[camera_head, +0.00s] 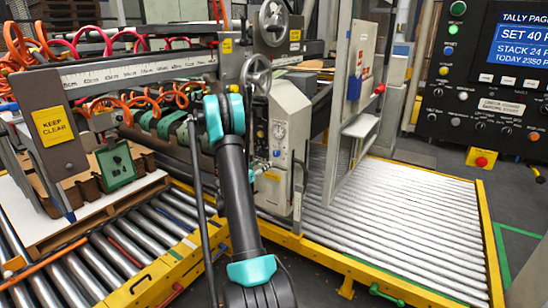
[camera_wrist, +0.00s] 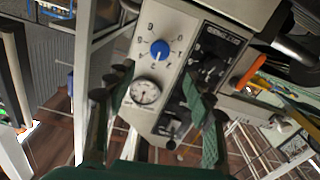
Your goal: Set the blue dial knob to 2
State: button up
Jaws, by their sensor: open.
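The blue dial knob (camera_wrist: 159,49) is on a pale grey panel (camera_wrist: 174,22) in the wrist view. Printed marks surround it, but they are too small to read surely, and I cannot tell the setting. My gripper (camera_wrist: 157,79) is open and empty, with its green-padded fingers spread left and right below the knob in the picture. The knob shows beyond the fingertips, apart from them. In the head view, a grey cabinet (camera_head: 291,103) stands right of my arm, with a small blue spot that I cannot surely match to the knob. My gripper is not discernible there.
A round gauge (camera_wrist: 145,92) and a dark panel with a black lever (camera_wrist: 171,130) are close to the knob. An orange handle (camera_wrist: 249,71) sticks out at right. In the head view, a roller bed (camera_head: 410,215) with yellow edges and a control console (camera_head: 490,85) are at right.

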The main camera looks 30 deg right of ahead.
aim_at(275, 155)
jog(key=x, duration=1.1)
jog(key=c, duration=1.2)
